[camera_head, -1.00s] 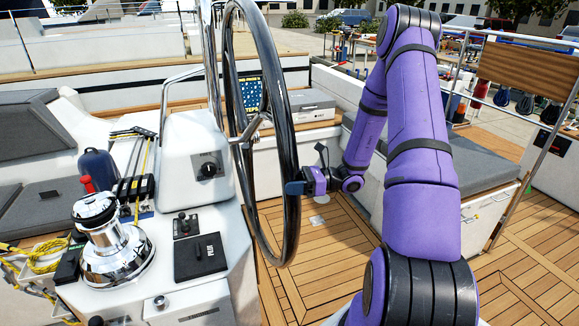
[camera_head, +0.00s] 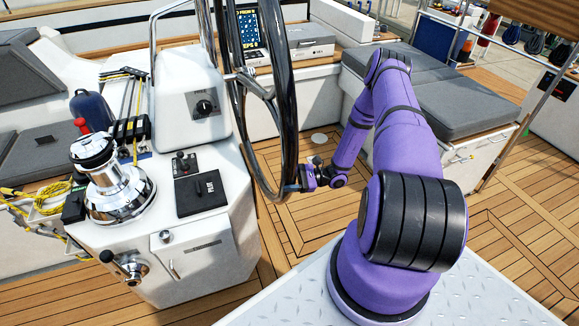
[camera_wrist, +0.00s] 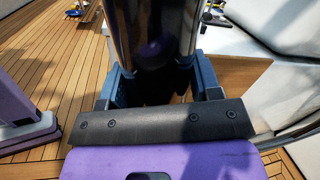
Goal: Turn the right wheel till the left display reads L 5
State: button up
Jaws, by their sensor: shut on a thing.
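The wheel (camera_head: 287,118) has a dark, glossy rim and stands upright at the right side of the white console. Its top is cut off in the head view. My gripper (camera_head: 304,178) is shut on the lower right part of the rim. In the wrist view, the blue fingers of my gripper (camera_wrist: 158,88) lie on both sides of the dark rim (camera_wrist: 152,35). A dark screen with yellow and white text (camera_head: 249,28) shows behind the wheel, partly hidden by it. I cannot read its text fully. I see no display reading L in these frames.
The white console (camera_head: 185,90) carries a knob, a joystick and a dark hatch. A chrome winch (camera_head: 112,185) stands at its left. A grey cushioned bench (camera_head: 455,105) lies to the right. The wooden deck (camera_head: 300,235) around my gripper is clear.

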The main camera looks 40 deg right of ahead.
aim_at(287, 198)
jog(key=shift+n, duration=0.9)
jog(key=f, duration=0.2)
jog(key=w+f, duration=0.1)
jog(key=f, duration=0.5)
jog(key=shift+w+d+f, duration=0.15)
jog(key=shift+w+d, duration=0.1)
jog(key=shift+w, duration=0.1)
jog(key=o, duration=1.2)
jog(key=shift+w, duration=0.1)
jog(key=shift+d, duration=0.55)
jog(key=v, duration=1)
jog(key=shift+a+f, duration=0.1)
